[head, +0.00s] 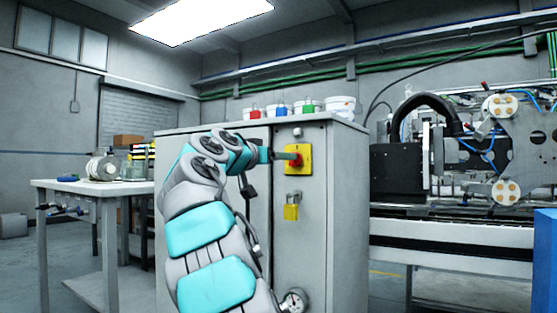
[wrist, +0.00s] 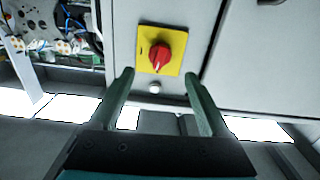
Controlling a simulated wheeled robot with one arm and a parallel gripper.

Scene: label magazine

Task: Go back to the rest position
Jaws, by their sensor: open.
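My gripper (wrist: 160,82) is open and empty in the wrist view. Its two fingers point at the grey cabinet, with the red rotary switch (wrist: 153,56) on its yellow plate (wrist: 172,38) seen between and beyond the fingertips. In the head view my gripper (head: 286,155) is in front of the yellow plate (head: 304,165), close to the red switch (head: 296,160), partly hiding it. I cannot tell from these views whether the fingers touch the switch. A yellow padlock (head: 291,211) hangs on the cabinet below the plate.
The grey cabinet (head: 335,240) carries several small tubs on top, among them a white tub (head: 340,103). A table (head: 95,186) with a roll stands at left. A labelling machine (head: 470,160) stands at right, and a blue object (head: 544,260) is at the right edge.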

